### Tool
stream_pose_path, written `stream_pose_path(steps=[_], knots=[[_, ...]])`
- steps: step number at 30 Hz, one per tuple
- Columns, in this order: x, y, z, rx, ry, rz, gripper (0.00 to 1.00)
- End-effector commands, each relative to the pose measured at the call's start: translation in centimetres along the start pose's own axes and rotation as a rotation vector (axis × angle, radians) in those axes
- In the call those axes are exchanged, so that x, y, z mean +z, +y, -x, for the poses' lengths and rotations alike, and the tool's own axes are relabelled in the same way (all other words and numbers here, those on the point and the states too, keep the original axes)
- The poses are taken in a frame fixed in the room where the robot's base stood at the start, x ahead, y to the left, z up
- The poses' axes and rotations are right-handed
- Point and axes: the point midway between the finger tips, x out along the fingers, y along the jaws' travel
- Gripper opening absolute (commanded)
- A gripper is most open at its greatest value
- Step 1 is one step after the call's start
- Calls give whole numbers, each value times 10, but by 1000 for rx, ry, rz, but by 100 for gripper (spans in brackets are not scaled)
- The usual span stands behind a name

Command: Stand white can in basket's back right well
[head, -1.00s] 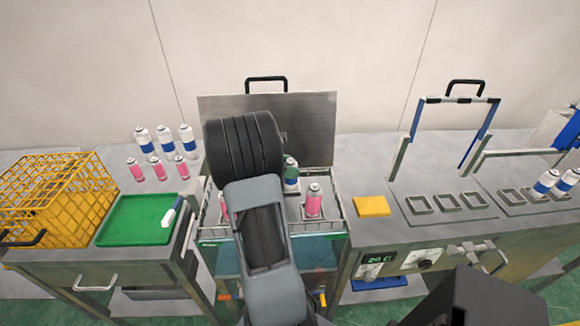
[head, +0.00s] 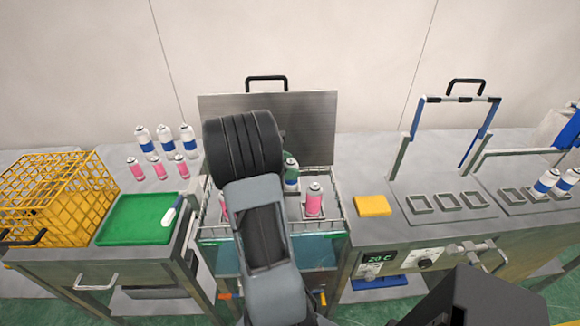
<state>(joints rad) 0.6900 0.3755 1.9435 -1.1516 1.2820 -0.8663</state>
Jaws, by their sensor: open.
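The wire basket (head: 335,211) sits in the open-lidded bath in the middle. A white can with a blue band (head: 291,183) stands upright toward the back of the basket, just right of my arm. Its left side is partly covered, and a dark green curved patch shows beside its top. I cannot tell for sure which well it is in. A pink can (head: 314,203) stands in front of it to the right. Another pink can (head: 225,207) shows in part left of my arm. My gripper is hidden behind my own arm, which covers the basket's middle.
Several white and pink cans (head: 166,141) stand on the left table, behind a green tray (head: 136,220) and a yellow crate (head: 55,198). The raised metal lid (head: 310,120) stands behind the basket. A yellow sponge (head: 372,205) and empty square holders (head: 447,202) lie to the right.

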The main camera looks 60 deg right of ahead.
Motion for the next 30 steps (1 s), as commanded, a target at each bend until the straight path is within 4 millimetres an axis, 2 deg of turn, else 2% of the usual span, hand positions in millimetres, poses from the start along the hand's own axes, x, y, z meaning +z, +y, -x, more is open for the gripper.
stream_pose_path(steps=[9, 16, 22, 30], knots=[[-1, 1, 60, 7, 0, 0, 72], [-2, 0, 97, 4, 1, 1, 72], [-1, 0, 113, 3, 0, 2, 72], [-1, 0, 117, 1, 0, 2, 72]])
